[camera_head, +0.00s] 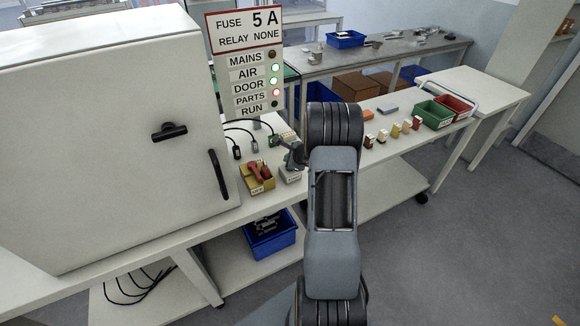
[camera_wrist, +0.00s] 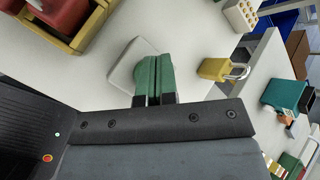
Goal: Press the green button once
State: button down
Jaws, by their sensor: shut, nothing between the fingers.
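My gripper (camera_head: 294,156) is shut and empty, low over the white bench beside the yellow bin. In the wrist view its two green-faced fingertips (camera_wrist: 153,78) are together. A small pale box (camera_wrist: 124,72) lies just behind and below the fingertips. A small light box (camera_head: 291,174) also shows under the gripper in the head view. I cannot make out the green button itself; the fingers hide part of the pale box. I cannot tell whether the fingertips touch it.
A yellow bin (camera_head: 258,184) with red parts stands close to the left, also in the wrist view (camera_wrist: 78,42). A yellow padlock (camera_wrist: 213,69) is nearby. A large white cabinet (camera_head: 110,120) and a sign panel (camera_head: 245,75) stand at left. Cables lie behind.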

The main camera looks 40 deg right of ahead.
jog(key=shift+f+b, duration=0.95)
jog(key=shift+b, duration=0.35)
dwell(0.7)
jog(key=shift+r, duration=0.1)
dwell(0.3)
jog(key=shift+r+p, duration=0.6)
jog(key=shift+r, duration=0.3)
jog(key=shift+r, duration=0.1)
jog(key=shift+r+p, duration=1.8)
jog(key=shift+r, duration=0.6)
